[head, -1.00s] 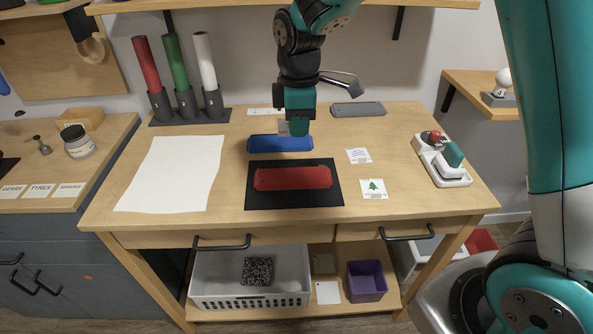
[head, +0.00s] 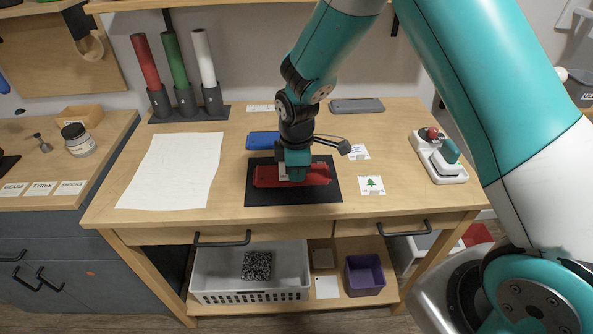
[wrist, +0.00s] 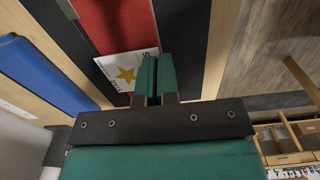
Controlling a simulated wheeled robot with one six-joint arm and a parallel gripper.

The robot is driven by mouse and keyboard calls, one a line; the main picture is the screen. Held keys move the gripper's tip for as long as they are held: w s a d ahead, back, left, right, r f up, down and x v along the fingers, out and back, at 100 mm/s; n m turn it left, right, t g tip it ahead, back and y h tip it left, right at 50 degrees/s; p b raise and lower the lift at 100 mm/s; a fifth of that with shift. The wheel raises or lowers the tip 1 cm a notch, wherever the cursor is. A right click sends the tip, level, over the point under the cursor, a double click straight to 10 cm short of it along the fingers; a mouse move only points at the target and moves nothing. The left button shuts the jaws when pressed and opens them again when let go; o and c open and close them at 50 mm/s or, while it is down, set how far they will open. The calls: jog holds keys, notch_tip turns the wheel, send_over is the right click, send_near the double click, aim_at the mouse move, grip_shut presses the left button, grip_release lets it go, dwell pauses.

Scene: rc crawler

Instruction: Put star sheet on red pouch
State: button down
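The red pouch (head: 318,175) lies flat on a black mat (head: 256,197) at the middle of the bench. My gripper (head: 292,175) is low over the pouch and hides part of it. The star sheet (wrist: 122,70) is white with a gold star; in the wrist view its edge runs behind my fingers (wrist: 157,78), which are closed together on it. The sheet overlaps the red pouch (wrist: 120,22) and the dark mat there. A small part of the sheet (head: 283,173) shows beside my gripper in the head view. I cannot tell whether it touches the pouch.
A blue pouch (head: 262,141) lies behind the mat. A tree sheet (head: 371,185) and another white sheet (head: 359,152) lie to the right. A large white paper (head: 172,170) is at left, a controller (head: 440,160) at right. Tubes in a rack (head: 188,110) stand at the back left.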

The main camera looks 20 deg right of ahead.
jog(key=shift+f, duration=0.1)
jog(key=c, duration=1.8)
grip_release()
jog(key=o, duration=0.4)
notch_tip(320, 180, up, 12)
jog(key=b, duration=0.2)
jog(key=s+a+r+m+y, duration=0.1)
jog(key=s+r+m, duration=0.1)
jog(key=s, duration=0.6)
jog(key=s+a+r+m+y, duration=0.1)
jog(key=s+a+r+m, duration=0.1)
jog(key=s, duration=0.6)
jog(key=s+a+r+m+y, duration=0.1)
jog(key=s+r+m+y, duration=0.1)
jog(key=s+r, duration=0.3)
jog(key=shift+s+a+r+m, duration=0.2)
jog(key=shift+s+m, duration=0.15)
jog(key=shift+s, duration=0.6)
jog(key=shift+s+a+r+m, duration=0.15)
jog(key=shift+s+m, duration=0.2)
jog(key=shift+s, duration=0.6)
